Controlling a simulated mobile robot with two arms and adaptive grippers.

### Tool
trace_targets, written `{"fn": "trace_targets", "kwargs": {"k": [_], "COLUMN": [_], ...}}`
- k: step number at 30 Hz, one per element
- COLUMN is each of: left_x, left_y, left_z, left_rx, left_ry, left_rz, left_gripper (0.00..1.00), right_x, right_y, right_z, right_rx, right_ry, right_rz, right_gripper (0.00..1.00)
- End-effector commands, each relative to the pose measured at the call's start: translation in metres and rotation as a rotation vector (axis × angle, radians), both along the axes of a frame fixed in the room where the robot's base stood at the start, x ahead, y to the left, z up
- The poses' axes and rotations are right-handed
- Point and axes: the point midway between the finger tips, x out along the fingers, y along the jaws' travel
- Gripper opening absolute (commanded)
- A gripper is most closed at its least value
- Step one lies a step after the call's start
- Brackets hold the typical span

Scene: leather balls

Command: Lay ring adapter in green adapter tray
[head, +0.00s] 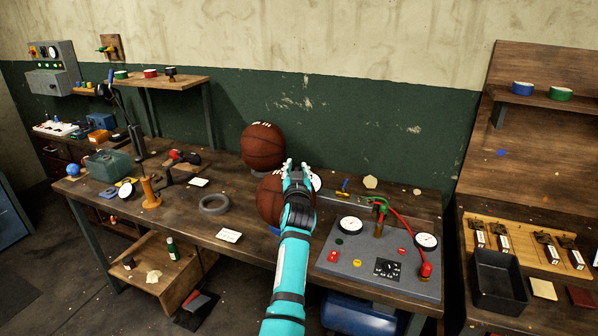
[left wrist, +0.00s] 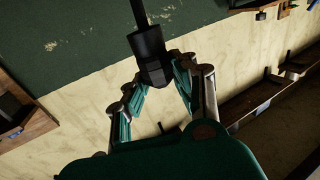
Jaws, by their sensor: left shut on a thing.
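My left gripper (head: 297,168) reaches in over the front basketball on the bench. In the left wrist view its fingers (left wrist: 155,78) are shut on a dark block with a thin stem (left wrist: 149,48). I cannot tell whether this is the ring adapter; in the head view the gripper hides it. A grey ring (head: 214,204) lies flat on the bench left of the gripper. I cannot tell for sure which thing is the green adapter tray; a small green round piece (head: 121,75) sits on the wall shelf. My right gripper is not in view.
Two basketballs, one at the back (head: 263,146) and one in front (head: 271,200), stand beside my left arm. A grey gauge panel (head: 345,262) with a red hose is to the right. A green box (head: 108,162) stands at left. A black bin (head: 498,280) is at far right.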

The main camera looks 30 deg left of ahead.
Motion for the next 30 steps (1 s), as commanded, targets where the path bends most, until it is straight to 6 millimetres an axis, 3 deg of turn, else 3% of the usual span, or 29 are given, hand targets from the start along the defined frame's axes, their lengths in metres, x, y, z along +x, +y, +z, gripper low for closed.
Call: {"fn": "trace_targets", "kwargs": {"k": [4,8,14,20,24,30], "left_x": [0.0,0.0,-0.021,-0.077,-0.125,-0.202], "left_y": [0.002,0.002,-0.01,-0.055,-0.1,-0.167], "left_z": [0.001,0.001,-0.027,-0.081,-0.114,-0.146], "left_rx": [0.002,0.002,0.003,0.004,0.003,0.0], "left_ry": [0.001,0.001,0.007,0.011,0.01,0.01], "left_rz": [0.001,0.0,-0.026,-0.129,-0.233,-0.393], "left_gripper": [0.0,0.0,0.0,0.0,0.0,0.0], "right_x": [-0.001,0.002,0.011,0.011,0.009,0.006], "right_y": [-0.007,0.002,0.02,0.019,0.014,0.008], "right_z": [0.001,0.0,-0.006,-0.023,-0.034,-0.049], "right_rx": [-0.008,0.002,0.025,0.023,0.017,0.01], "right_ry": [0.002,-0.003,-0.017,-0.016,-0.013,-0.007], "right_rz": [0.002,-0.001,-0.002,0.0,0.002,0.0], "right_gripper": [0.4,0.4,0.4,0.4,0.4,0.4]}}
